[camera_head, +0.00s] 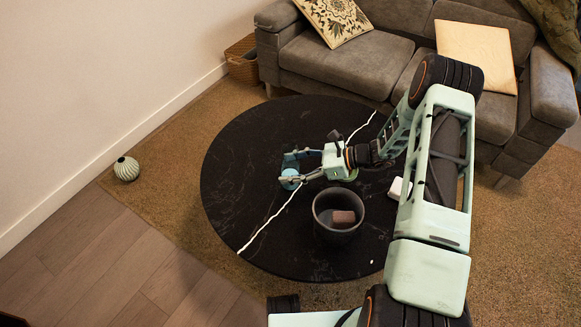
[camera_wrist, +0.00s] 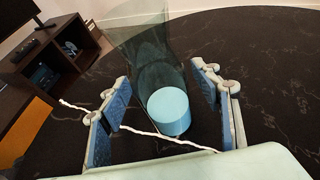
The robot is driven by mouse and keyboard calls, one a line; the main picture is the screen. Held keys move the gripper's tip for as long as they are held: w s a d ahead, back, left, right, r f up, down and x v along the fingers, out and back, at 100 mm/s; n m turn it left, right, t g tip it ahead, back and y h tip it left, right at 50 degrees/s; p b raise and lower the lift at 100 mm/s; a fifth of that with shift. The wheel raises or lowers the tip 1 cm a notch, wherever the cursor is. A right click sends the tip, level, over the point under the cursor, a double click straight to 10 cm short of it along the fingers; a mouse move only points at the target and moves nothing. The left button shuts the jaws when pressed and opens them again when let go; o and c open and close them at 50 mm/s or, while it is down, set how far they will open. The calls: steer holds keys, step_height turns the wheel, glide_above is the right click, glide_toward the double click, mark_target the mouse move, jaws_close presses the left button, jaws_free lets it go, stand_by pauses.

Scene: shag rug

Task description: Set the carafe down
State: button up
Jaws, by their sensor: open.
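The carafe (camera_wrist: 150,62) is dark see-through glass with a light blue round part (camera_wrist: 168,111). It sits between my gripper's two fingers in the wrist view. In the head view, only the blue part (camera_head: 290,180) shows clearly, over the left half of the round black table (camera_head: 245,150). My gripper (camera_wrist: 160,78) is open, one finger on each side of the carafe, with gaps visible beside the blue part. In the head view, my gripper (camera_head: 288,168) is low over the table. I cannot tell whether the carafe's underside fully touches the tabletop.
A dark pot (camera_head: 322,222) holding a brown block (camera_head: 343,219) stands close to my gripper. A green item (camera_head: 350,174) is partly hidden under my wrist. A small white object (camera_head: 396,189) lies right of the pot. A thin white strip (camera_head: 262,230) crosses the table. The table's left side is clear.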

steer(key=shift+r, duration=0.2)
steer(key=p+v, duration=0.2)
steer(key=v, duration=1)
